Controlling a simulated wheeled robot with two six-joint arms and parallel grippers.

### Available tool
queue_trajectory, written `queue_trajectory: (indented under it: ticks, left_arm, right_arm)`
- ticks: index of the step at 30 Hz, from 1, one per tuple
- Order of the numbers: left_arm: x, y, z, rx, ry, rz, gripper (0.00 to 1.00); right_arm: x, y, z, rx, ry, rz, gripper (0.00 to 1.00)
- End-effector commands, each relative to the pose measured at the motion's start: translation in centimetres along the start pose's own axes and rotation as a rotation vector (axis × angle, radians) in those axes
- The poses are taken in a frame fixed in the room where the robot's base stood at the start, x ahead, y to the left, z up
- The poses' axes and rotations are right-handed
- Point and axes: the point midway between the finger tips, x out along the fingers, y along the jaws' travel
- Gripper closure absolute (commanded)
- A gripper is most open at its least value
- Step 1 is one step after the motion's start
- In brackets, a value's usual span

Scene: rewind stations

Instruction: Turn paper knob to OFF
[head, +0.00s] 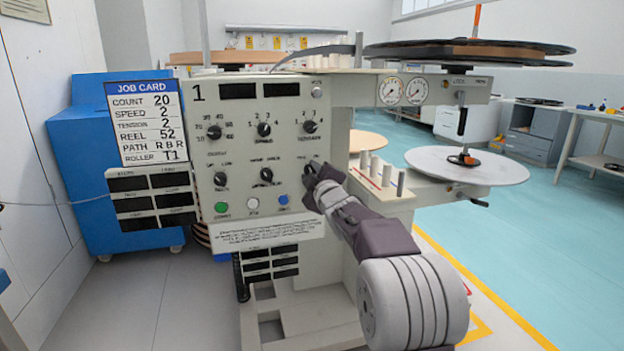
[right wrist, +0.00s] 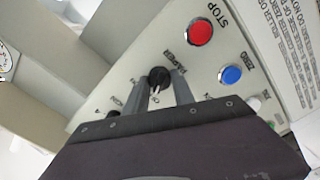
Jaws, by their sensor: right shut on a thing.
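The paper knob (right wrist: 159,76) is a small black knob on the cream control panel (head: 235,165). In the right wrist view it sits between the two grey fingers of my right gripper (right wrist: 160,88), beside a label that seems to read PAPER. A short white mark shows on its lower side; the position lettering around it is partly hidden and too small to read surely. In the head view my right gripper (head: 314,172) is at the lower right of the panel, shut on the knob and covering most of it. My left gripper is not in view.
A red STOP button (right wrist: 201,32) and a blue button (right wrist: 231,75) are close to the knob. Other black knobs, such as one at the top right (head: 310,127), fill the panel. A job card (head: 143,123) hangs left. A white reel disc (head: 467,166) stands right.

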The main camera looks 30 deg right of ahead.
Motion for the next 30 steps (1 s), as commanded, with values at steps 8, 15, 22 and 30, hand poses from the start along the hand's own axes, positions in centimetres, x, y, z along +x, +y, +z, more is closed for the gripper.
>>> queue_trajectory:
  ticks: [8,15,22,30]
  left_arm:
    - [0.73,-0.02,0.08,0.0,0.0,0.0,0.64]
    - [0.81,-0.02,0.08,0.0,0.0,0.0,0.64]
    - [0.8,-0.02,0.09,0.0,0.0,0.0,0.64]
    - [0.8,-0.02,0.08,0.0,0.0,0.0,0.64]
  right_arm:
    - [0.01,-0.13,0.06,-0.093,-0.001,-0.001,1.0]
    - [0.01,-0.08,0.03,-0.118,-0.001,-0.002,1.0]
    - [0.01,-0.08,0.02,-0.119,-0.001,-0.002,1.0]
    - [0.01,-0.07,0.02,-0.117,0.0,-0.001,0.48]
